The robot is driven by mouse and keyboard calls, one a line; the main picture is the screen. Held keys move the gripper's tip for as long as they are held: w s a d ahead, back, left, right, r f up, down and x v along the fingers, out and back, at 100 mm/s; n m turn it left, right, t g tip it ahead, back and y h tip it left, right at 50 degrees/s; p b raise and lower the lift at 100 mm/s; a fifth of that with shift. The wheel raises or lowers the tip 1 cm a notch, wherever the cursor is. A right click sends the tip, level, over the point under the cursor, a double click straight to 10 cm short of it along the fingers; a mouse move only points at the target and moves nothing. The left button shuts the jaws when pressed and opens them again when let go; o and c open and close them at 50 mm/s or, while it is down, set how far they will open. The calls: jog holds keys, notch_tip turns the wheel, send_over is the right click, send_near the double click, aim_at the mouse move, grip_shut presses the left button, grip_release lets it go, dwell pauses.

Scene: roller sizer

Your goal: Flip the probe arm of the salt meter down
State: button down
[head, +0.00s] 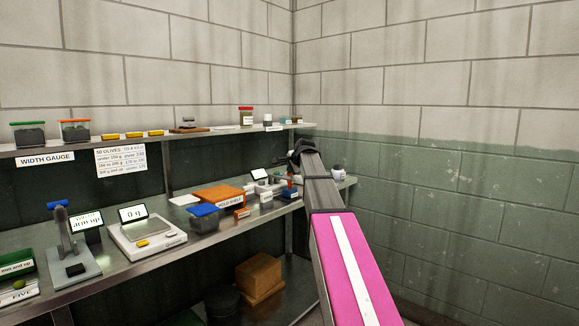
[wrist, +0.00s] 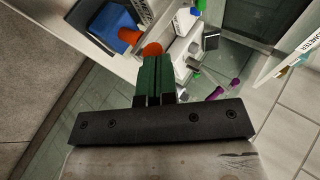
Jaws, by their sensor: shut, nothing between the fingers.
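A white device with a tilted screen (head: 260,175) stands toward the far end of the counter, near my wrist; I take it for the salt meter, but its label is not readable. In the wrist view a white device (wrist: 182,46) lies just beyond my fingertips, apparently the same one. I cannot make out its probe arm clearly. My gripper (wrist: 154,62) has green fingers, shut together with nothing between them. An orange round thing (wrist: 152,49) shows right at the fingertips; I cannot tell whether they touch it. In the head view my arm hides part of this area.
A blue bin (head: 204,217), an orange box (head: 219,195) and a scale (head: 145,235) reading 0 g stand along the counter. A grey stand (head: 65,240) is at the left. Purple-ended rods (wrist: 215,93) lie right of my fingers. An upper shelf (head: 60,147) overhangs.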

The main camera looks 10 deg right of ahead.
jog(key=shift+s+d+f, duration=0.1)
jog(key=shift+f, duration=0.2)
dwell(0.4)
